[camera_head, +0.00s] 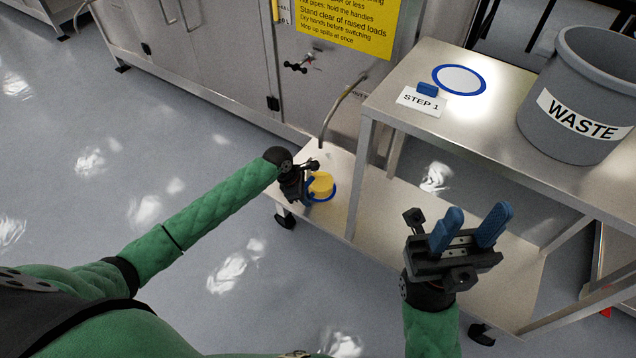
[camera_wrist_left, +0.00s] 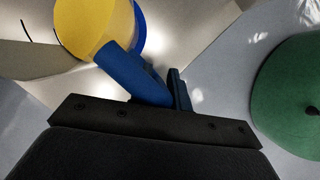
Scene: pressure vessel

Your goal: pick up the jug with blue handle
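The jug (camera_head: 321,185) has a yellow body and stands on the lower shelf, with blue around its base and side. My left gripper (camera_head: 305,187) is right beside it, on its left, and partly covers it. In the left wrist view, the yellow jug (camera_wrist_left: 85,25) is at the top left with a curved blue band along its right edge. The left gripper's blue fingers (camera_wrist_left: 165,82) look close together there; whether the handle is between them is unclear. My right gripper (camera_head: 468,229) is open and empty, in front of the bench.
A curved hose (camera_head: 338,105) hangs near the jug. The lower shelf (camera_head: 385,210) is mostly bare.

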